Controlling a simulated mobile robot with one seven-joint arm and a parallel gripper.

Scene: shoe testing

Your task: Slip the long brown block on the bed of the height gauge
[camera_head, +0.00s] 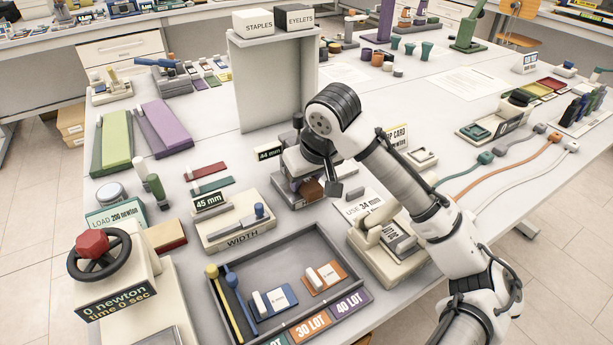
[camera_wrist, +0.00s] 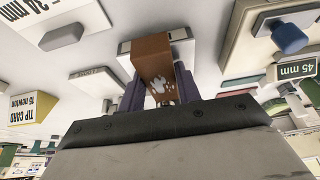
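The brown block (camera_head: 311,190) shows below my gripper (camera_head: 305,181) in the head view, mostly hidden by it. In the wrist view the brown block (camera_wrist: 153,48) stands between the two purplish fingers of my gripper (camera_wrist: 160,90), which sit close against its sides. Pale patches show on its near face. A pale base (camera_wrist: 125,48) lies directly beyond the block.
The width gauge (camera_head: 242,239), reading 45 mm, stands left of my gripper. A grey tray (camera_head: 282,240) with colored lots lies in front. A card reading USE 34 mm (camera_head: 365,206) and a pale device (camera_head: 378,262) stand right. A tall grey stand (camera_head: 270,90) rises behind.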

